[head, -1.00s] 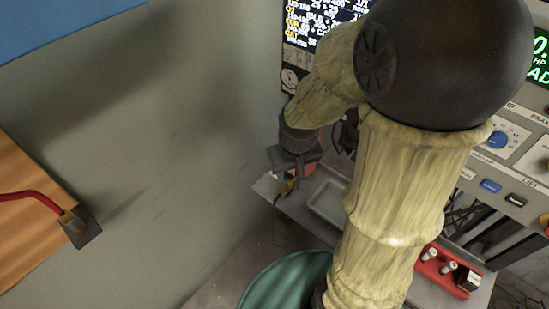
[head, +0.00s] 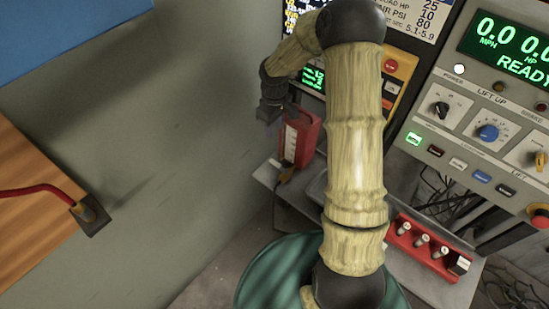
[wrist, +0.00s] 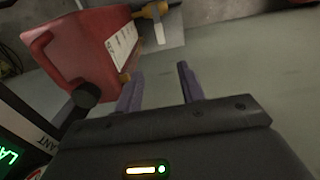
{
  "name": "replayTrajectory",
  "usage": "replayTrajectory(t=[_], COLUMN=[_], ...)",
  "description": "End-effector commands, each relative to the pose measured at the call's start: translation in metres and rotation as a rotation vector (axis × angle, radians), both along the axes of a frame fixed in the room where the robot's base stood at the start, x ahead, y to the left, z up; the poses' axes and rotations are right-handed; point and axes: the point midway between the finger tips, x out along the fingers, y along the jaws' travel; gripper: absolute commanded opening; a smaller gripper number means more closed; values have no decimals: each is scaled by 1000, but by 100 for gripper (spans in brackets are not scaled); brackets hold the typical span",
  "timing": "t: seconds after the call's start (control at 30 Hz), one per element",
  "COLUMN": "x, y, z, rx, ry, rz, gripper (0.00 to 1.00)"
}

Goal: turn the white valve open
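A small white lever-like piece (wrist: 159,33) hangs from an orange-yellow fitting (wrist: 150,10) at the top of the wrist view. It may be the white valve; I cannot be sure. The fitting is beside a red box (wrist: 75,48) with a white label. The red box (head: 301,138) also shows in the head view, at the back of a grey shelf. My gripper (wrist: 160,70) is open and empty, its two purple fingers apart. The red box is left of and beyond the fingers, the white piece beyond their tips. In the head view, my gripper (head: 270,114) is largely hidden, close to the box's left side.
A grey wall (head: 150,160) stands left of the box. A control panel (head: 480,125) with knobs and buttons is on the right. A red holder (head: 430,245) with white-topped pieces sits on the shelf's front. A green round object (head: 270,270) is below my arm.

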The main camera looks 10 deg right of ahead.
Motion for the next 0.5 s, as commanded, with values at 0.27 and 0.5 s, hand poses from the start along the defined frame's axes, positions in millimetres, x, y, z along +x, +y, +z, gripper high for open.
replayTrajectory(t=[0.27, 0.5], x=[-1, -2], y=[0, 0], z=[-2, -29], rx=[-1, 0], ry=[1, 4], rz=[-1, -2], gripper=[39, 39])
